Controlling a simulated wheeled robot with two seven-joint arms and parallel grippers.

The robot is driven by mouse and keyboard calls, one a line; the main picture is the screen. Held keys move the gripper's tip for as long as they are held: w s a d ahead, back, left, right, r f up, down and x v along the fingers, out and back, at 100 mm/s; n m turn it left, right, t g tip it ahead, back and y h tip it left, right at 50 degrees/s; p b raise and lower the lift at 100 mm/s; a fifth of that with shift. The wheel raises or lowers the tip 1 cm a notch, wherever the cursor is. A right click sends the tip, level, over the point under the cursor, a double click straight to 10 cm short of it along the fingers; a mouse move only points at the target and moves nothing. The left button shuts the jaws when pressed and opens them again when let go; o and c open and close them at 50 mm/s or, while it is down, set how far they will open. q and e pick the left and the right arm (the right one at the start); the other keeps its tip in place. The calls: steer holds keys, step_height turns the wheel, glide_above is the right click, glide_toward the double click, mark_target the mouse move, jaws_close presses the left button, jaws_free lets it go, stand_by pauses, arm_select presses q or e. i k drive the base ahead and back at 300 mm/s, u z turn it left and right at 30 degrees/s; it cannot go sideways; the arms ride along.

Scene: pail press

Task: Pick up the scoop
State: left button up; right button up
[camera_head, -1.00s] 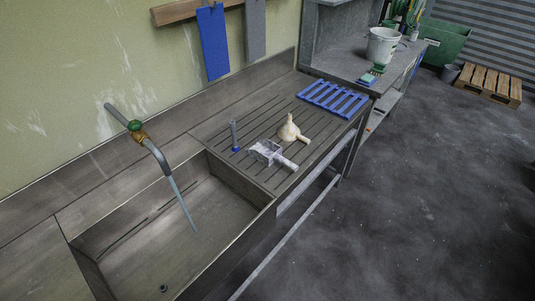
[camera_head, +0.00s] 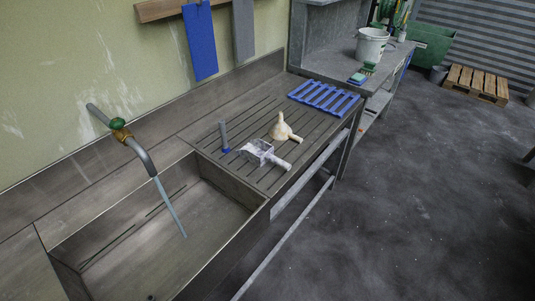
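A clear and white scoop (camera_head: 260,150) lies on the grooved drainboard (camera_head: 215,132) to the right of the sink. Its pale handle (camera_head: 280,163) points toward the drainboard's front edge. A cream funnel-shaped object (camera_head: 283,128) sits just behind and to the right of it. A grey upright piece with a blue base (camera_head: 225,138) stands to its left. Neither of my grippers shows in the head view.
A deep sink (camera_head: 160,235) with a grey tap pipe (camera_head: 141,155) over it lies at left. A blue slatted rack (camera_head: 324,97) lies on the drainboard's far end. A white bucket (camera_head: 371,47) stands on the bench behind. The floor (camera_head: 430,190) at right is mostly clear.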

mark_target(259, 152)
steer(key=z, duration=1.2)
steer(key=i, duration=4.1)
steer(key=u, duration=3.6)
